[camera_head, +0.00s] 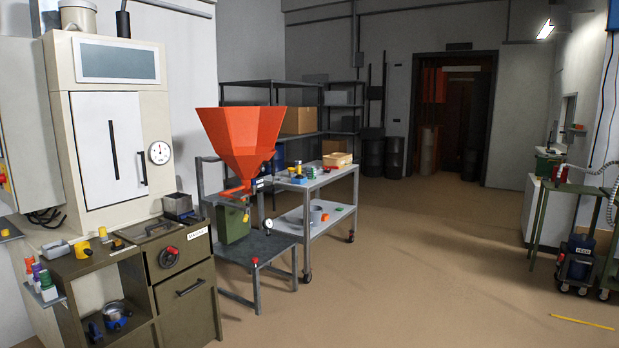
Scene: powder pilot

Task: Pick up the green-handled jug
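I cannot clearly make out a green-handled jug. Small vessels with purple, red and green parts stand on a little side shelf at the far left; the green-topped one (46,279) is nearest, and I cannot tell whether it is a jug. A grey round vessel (316,214) sits on the lower shelf of the metal cart, with a small green item (339,208) beside it; I cannot tell whether they belong together. Neither of my grippers is in view.
An orange hopper (241,140) stands over a low grey table (262,248). A olive cabinet (188,290) and white machine (108,150) fill the left. The metal cart (334,176) stands behind the hopper. The middle floor is open; a yellow strip (582,322) lies at right.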

